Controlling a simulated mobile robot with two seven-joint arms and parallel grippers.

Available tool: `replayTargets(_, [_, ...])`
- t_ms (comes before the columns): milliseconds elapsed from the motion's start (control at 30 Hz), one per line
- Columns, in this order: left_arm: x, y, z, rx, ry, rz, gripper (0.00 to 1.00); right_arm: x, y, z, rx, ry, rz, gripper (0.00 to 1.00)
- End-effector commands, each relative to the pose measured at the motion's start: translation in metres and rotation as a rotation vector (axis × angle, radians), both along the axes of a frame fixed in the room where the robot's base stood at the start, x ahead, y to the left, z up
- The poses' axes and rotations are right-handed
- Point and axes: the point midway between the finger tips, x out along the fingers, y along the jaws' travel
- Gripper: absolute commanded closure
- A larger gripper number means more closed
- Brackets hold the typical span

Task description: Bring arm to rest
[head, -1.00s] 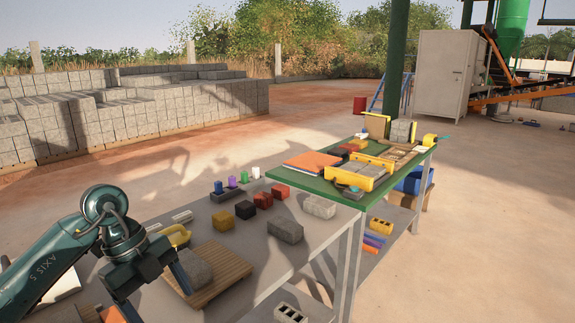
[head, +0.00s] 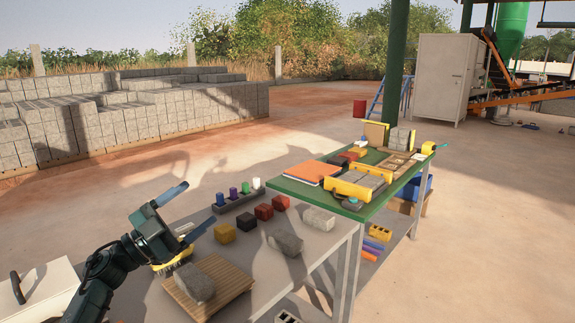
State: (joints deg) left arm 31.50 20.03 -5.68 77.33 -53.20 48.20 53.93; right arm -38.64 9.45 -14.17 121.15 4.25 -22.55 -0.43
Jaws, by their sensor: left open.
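My left gripper (head: 179,212) is at the lower left in the head view, above the grey bench (head: 246,252). Its two fingers are spread apart with nothing between them, and they point up and to the right. A grey block (head: 194,284) lies on a slatted wooden pallet (head: 232,284) just below and right of the gripper, apart from it. A yellow-handled brush (head: 170,262) lies partly hidden behind the gripper. My right gripper is not in view.
The green table (head: 346,210) holds a yellow mould (head: 354,186). A white case (head: 50,297) is at lower left.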

Motion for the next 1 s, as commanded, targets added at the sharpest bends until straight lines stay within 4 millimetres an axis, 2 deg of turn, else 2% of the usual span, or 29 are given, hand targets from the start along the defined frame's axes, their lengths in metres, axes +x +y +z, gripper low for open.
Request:
replayTargets(33, [0.013, 0.019, 0.011, -0.066, -0.020, 0.116, 0.24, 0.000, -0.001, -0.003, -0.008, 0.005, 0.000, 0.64])
replayTargets(100, [0.032, 0.049, 0.019, -0.148, -0.018, 0.293, 0.24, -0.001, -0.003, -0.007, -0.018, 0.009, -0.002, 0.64])
replayTargets(167, [0.046, 0.075, 0.018, -0.198, 0.014, 0.436, 0.24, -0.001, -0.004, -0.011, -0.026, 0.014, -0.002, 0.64])
replayTargets(200, [0.054, 0.091, 0.014, -0.221, 0.048, 0.522, 0.24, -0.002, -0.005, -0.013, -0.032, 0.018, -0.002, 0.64])
replayTargets(300, [0.069, 0.122, -0.004, -0.246, 0.160, 0.696, 0.24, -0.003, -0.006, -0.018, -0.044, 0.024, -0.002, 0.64])
replayTargets(400, [0.077, 0.142, -0.028, -0.237, 0.290, 0.814, 0.24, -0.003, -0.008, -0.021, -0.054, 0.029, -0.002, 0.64])
replayTargets(500, [0.081, 0.154, -0.054, -0.206, 0.422, 0.890, 0.24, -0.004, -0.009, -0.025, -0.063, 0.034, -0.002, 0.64])
replayTargets(633, [0.081, 0.160, -0.090, -0.142, 0.600, 0.939, 0.24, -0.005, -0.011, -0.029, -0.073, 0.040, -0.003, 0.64])
replayTargets(667, [0.075, 0.152, -0.106, -0.130, 0.618, 0.929, 0.24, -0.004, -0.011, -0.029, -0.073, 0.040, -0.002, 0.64])
replayTargets(867, [0.029, 0.111, -0.179, -0.083, 0.703, 0.867, 0.24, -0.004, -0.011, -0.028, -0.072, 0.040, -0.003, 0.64])
replayTargets(967, [-0.005, 0.086, -0.219, -0.061, 0.764, 0.830, 0.24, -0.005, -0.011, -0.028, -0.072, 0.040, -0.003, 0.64])
replayTargets(1000, [-0.021, 0.076, -0.236, -0.053, 0.791, 0.813, 0.24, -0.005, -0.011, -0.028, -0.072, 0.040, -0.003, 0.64])
